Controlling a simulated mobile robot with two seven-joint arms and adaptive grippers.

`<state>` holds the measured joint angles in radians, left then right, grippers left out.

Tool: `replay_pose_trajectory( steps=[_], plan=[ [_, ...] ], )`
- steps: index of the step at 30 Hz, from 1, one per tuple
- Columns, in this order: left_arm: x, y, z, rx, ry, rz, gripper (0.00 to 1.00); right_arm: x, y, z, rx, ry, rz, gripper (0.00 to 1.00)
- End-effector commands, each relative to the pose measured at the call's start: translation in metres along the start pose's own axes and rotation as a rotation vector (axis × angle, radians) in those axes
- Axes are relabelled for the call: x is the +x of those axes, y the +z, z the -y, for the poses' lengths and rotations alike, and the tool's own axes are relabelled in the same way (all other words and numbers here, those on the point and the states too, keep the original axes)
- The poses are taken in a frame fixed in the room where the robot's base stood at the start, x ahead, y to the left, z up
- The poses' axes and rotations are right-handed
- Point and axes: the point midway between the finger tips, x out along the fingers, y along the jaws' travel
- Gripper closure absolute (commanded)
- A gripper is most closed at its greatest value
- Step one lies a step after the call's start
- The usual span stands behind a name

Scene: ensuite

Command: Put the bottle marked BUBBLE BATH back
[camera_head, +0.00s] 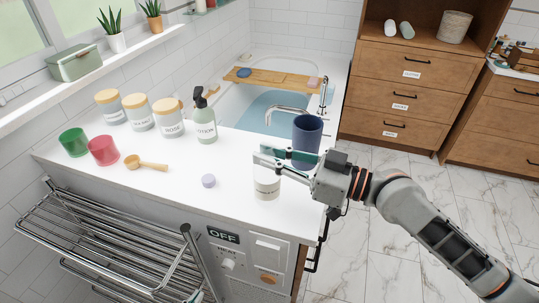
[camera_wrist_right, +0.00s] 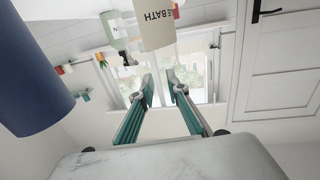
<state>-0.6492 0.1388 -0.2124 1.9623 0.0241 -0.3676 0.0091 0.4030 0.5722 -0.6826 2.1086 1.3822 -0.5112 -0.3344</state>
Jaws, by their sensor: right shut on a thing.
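The cream-white bottle (camera_head: 266,187) stands on the white counter at its front right. In the right wrist view its label reads "E BATH" on the bottle (camera_wrist_right: 155,22), the rest being cut off. My right gripper (camera_head: 272,158) reaches in from the right at the bottle's top, its teal fingers a small gap apart; they also show in the wrist view (camera_wrist_right: 163,85). It is shut on the bottle, though the contact itself is hard to see.
A dark blue cup (camera_head: 307,133) stands close behind my right gripper. A lilac cap (camera_head: 208,181) lies left of the bottle. Lidded jars, a lotion pump bottle (camera_head: 205,122), two tumblers and a wooden scoop (camera_head: 145,163) stand further left. A bathtub with a tray (camera_head: 285,79) is behind.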

Motion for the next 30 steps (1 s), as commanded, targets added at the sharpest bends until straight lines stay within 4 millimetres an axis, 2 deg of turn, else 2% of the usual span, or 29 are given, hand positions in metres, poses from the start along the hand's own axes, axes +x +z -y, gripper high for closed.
replay_pose_trajectory(
  steps=[3,4,6,20,30],
  plan=[
    [0.002,0.004,-0.001,0.000,0.000,0.001,1.00,0.000,0.004,0.000,0.000,0.000,0.000,1.00],
    [0.002,0.004,-0.001,0.000,0.000,0.002,1.00,0.000,0.004,0.000,0.000,0.000,0.000,0.82],
    [0.002,0.003,0.000,0.000,0.000,0.001,1.00,0.000,0.003,0.000,0.000,0.000,0.000,0.68],
    [0.000,-0.001,0.001,0.001,0.000,0.000,1.00,-0.002,-0.001,0.000,0.000,0.000,0.001,0.68],
    [0.010,0.023,-0.004,-0.001,0.004,0.015,1.00,-0.054,0.005,-0.001,-0.002,0.001,0.006,0.68]
  ],
)
